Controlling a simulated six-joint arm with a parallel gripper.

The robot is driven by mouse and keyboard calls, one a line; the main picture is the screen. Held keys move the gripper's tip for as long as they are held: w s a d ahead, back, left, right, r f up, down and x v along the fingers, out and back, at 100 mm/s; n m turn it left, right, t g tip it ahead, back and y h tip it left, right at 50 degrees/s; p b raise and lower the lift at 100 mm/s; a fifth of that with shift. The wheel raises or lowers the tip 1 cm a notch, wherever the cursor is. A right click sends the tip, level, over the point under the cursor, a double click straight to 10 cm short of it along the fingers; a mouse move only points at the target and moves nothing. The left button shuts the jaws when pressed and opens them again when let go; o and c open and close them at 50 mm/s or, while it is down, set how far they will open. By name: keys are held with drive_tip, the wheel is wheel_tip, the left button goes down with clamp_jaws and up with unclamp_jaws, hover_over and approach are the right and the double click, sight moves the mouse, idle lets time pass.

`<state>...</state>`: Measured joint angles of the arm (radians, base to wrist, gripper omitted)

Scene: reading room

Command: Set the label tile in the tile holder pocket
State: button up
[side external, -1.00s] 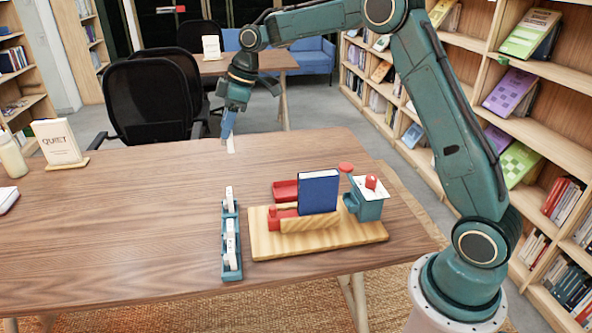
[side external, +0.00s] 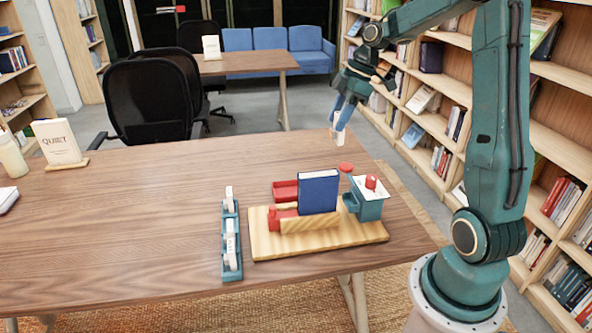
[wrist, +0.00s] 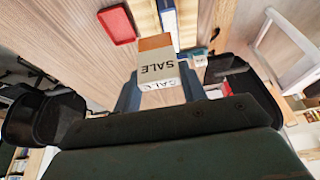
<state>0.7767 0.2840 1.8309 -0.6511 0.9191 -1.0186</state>
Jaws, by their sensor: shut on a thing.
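My gripper (side external: 341,122) is shut on the label tile (side external: 339,137) and holds it above the table's far right edge. In the wrist view the tile (wrist: 157,68) is white with a brown band and reads "SALE", between my gripper's blue fingers (wrist: 160,95). A narrow teal rack (side external: 231,268) stands on the table with several white pieces upright in it. To its right is a wooden board (side external: 350,236) bearing a blue book (side external: 318,191), red parts and a teal stand (side external: 369,207) with a white top. I cannot tell which part is the holder pocket.
A red tray (side external: 285,190) lies behind the board, and a red disc (side external: 346,168) sits by the teal stand. A "QUIET" sign (side external: 57,142) and a bottle (side external: 11,154) stand at the left. The table's middle (side external: 160,190) is clear. Bookshelves (side external: 440,105) line the right.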

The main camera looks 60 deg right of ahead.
drive_tip(key=s+d, duration=0.1)
drive_tip(key=s, duration=0.4)
wheel_tip(320, 180, down, 10)
drive_tip(key=shift+f, duration=0.25)
drive_tip(key=shift+d+f, duration=0.1)
drive_tip(key=shift+f, duration=0.15)
drive_tip(key=shift+f, duration=1.55)
drive_tip(key=shift+f, duration=0.25)
idle(0.4)
drive_tip(key=shift+f, duration=1.15)
drive_tip(key=shift+r, duration=0.15)
drive_tip(key=shift+f, duration=0.95)
idle(0.6)
